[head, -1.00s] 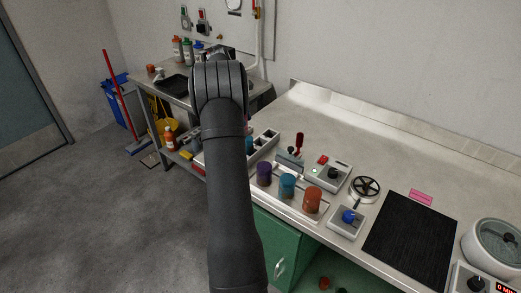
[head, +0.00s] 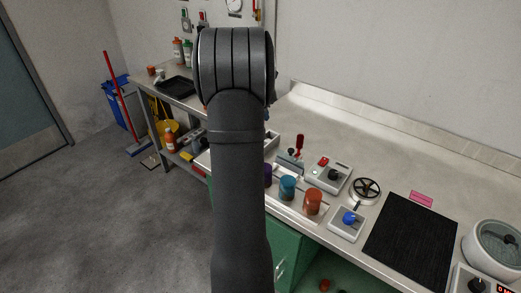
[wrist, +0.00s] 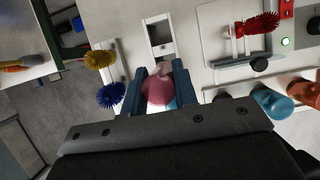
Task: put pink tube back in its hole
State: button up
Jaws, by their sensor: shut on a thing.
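My gripper (wrist: 158,90) shows in the wrist view, its two blue fingers shut on the pink tube (wrist: 157,88). The tube is seen nearly end-on, as a round pink top with a paler part beyond it. A whitish rack (wrist: 160,28) with dark openings lies just beyond the fingertips, in line with the tube. Whether the tube's lower end touches the rack or is in a hole is hidden. In the head view my arm covers the gripper and the tube; a bit of the rack (head: 272,140) shows at the arm's right side.
Teal (head: 287,187) and orange (head: 313,201) cups line the bench front.

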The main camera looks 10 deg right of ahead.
notch_tip(320, 180, down, 10)
jog(key=shift+r, duration=0.1)
dwell(0.4)
jog(key=shift+f, duration=0.2)
jog(key=o, duration=0.9)
jog(key=shift+o, duration=0.2)
jog(key=v, duration=1.2)
jog(key=shift+r, duration=0.15)
